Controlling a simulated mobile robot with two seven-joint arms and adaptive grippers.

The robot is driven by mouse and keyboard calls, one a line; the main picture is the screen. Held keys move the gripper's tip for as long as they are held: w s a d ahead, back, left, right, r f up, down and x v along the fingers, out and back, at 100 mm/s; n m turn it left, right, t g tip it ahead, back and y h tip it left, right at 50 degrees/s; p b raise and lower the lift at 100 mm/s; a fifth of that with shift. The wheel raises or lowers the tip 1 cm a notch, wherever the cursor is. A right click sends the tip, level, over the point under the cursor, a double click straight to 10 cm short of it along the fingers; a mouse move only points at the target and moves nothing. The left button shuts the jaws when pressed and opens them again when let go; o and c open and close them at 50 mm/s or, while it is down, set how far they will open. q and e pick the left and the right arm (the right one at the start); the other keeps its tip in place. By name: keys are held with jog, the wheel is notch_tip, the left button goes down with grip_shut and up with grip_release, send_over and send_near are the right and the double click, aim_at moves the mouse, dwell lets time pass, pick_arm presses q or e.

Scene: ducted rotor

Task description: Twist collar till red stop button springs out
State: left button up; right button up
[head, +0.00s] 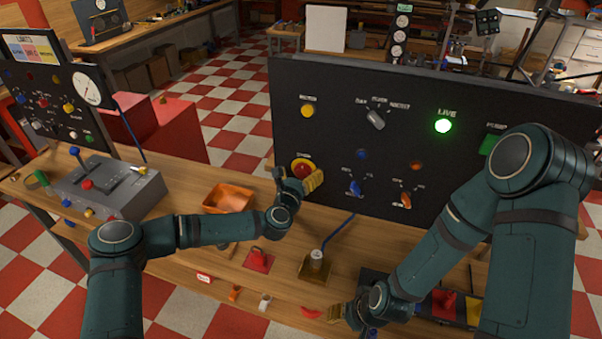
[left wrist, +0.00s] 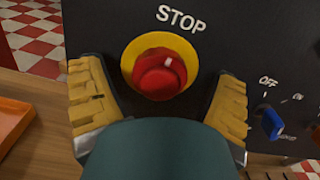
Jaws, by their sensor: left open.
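The red stop button (head: 302,170) sits in a yellow ring on the dark upright panel (head: 330,110). In the left wrist view the red button (left wrist: 160,75) with its collar stands in the middle of the yellow ring (left wrist: 130,58), under the word STOP. My left gripper (head: 300,184) is open in front of it, with one yellow finger on each side of the button; the fingers look apart from it. My right gripper (head: 340,312) is low over the front of the bench; whether its fingers are open is unclear.
A blue switch (left wrist: 271,122) is right of the button, near the right finger. An orange tray (head: 229,197) lies on the bench at left. A grey control box (head: 110,187) stands further left. A green lamp labelled LIVE (head: 443,126) is lit on the panel.

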pick_arm(q)
jog(key=c, duration=1.2)
jog(key=shift+c, duration=0.2)
jog(key=m+b, duration=0.4)
jog(key=shift+s+d, duration=0.1)
jog(key=shift+m+b, duration=0.95)
jog(key=shift+m, duration=0.25)
jog(key=shift+r+m, duration=0.1)
jog(key=shift+m, duration=0.2)
